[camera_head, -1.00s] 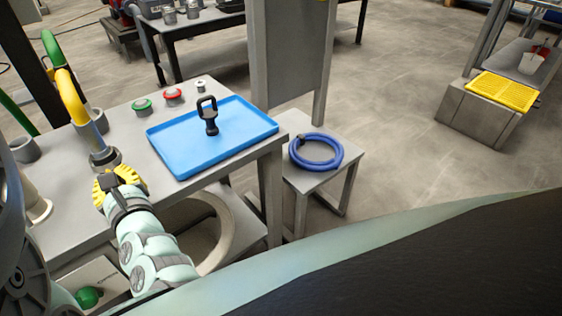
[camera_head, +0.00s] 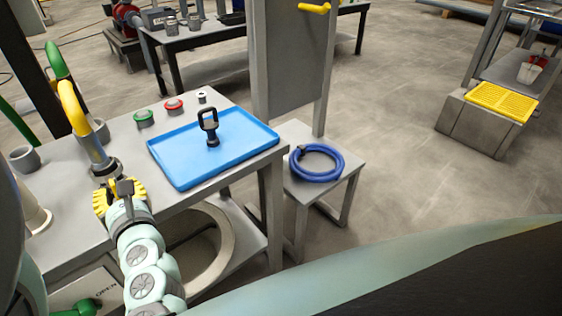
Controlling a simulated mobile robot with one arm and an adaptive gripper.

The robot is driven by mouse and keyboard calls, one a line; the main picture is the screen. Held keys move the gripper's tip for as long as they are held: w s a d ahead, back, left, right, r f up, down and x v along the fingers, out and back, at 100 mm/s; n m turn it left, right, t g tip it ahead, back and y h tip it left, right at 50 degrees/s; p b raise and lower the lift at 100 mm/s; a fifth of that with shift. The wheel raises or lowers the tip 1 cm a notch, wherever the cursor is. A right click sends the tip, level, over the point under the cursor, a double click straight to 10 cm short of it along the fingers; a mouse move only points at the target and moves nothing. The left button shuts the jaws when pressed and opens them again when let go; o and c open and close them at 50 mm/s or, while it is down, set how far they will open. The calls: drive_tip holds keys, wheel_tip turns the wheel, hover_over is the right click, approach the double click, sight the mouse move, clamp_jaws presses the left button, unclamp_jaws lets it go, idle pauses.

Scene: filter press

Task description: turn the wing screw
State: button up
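My gripper (camera_head: 124,190) is at the end of my pale green arm, at the left of the head view. It is small and seen from behind, so its fingers cannot be made out. A yellow ribbed part (camera_head: 104,202) shows around the gripper's end, by the base of the pipe fitting (camera_head: 104,168) on the grey bench. I cannot tell whether they touch. No wing screw can be clearly identified; one may be hidden by the gripper or arm. A black part with a loop-shaped top (camera_head: 209,122) stands upright on the blue tray (camera_head: 235,157), apart from the gripper.
Green (camera_head: 144,116) and red (camera_head: 173,104) round buttons sit behind the tray on the bench (camera_head: 75,160). A coiled blue hose (camera_head: 317,163) lies on a small stand.

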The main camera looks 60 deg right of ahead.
drive_tip(key=shift+o, duration=1.3)
drive_tip(key=v, duration=1.2)
drive_tip(key=shift+d, duration=0.1)
